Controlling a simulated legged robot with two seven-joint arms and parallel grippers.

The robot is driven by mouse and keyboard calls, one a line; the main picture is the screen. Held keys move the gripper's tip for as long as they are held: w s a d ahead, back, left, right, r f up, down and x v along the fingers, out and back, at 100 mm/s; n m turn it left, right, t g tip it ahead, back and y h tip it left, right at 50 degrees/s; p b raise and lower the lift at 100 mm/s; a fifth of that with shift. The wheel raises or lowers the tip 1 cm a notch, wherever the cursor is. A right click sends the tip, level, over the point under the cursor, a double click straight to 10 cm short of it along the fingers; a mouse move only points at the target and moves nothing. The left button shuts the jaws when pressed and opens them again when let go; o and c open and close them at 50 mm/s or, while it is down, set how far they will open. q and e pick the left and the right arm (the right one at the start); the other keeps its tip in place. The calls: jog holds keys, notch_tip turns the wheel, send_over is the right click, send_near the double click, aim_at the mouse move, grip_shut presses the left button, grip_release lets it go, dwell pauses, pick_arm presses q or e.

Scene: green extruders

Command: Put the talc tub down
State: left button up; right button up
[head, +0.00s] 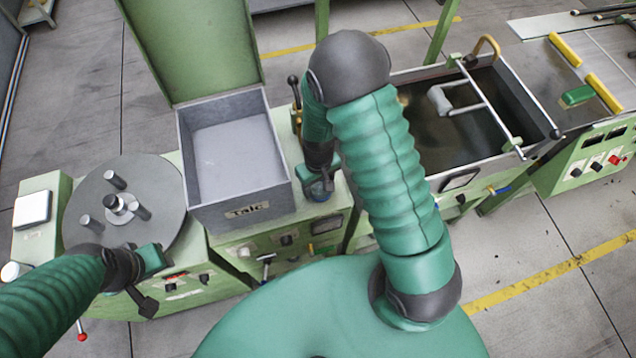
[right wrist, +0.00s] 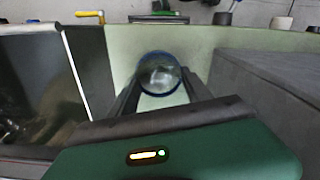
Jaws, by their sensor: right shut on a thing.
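The tub (right wrist: 160,75) is a small round clear container with a blue rim, between the two dark fingers of my right gripper (right wrist: 158,88). My right gripper (head: 318,188) is shut on it. In the head view, only a bluish bit of the tub (head: 319,194) shows below the gripper. It is over the pale green bench top, just right of the grey bin labelled "Talc" (head: 245,211). I cannot tell whether the tub touches the bench top. My left gripper (head: 150,280) is at the lower left, in front of the round grey plate; its finger opening is unclear.
The round plate (head: 90,195) with upright pegs stands left of the talc bin. A dark tank (head: 450,125) with a metal frame lies to the right. A lever with a black knob (head: 293,82) rises behind the right gripper. Bare bench top (right wrist: 200,40) is narrow here.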

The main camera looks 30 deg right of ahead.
jog(key=shift+w+d+f, duration=0.1)
jog(key=shift+w+f, duration=0.05)
jog(key=shift+c, duration=0.7)
jog(key=o, duration=1.3)
jog(key=shift+s, duration=0.2)
jog(key=shift+o, duration=1)
jog(key=shift+w, duration=0.1)
notch_tip(320, 180, up, 12)
jog(key=shift+r+b, duration=0.15)
jog(key=shift+b, duration=0.25)
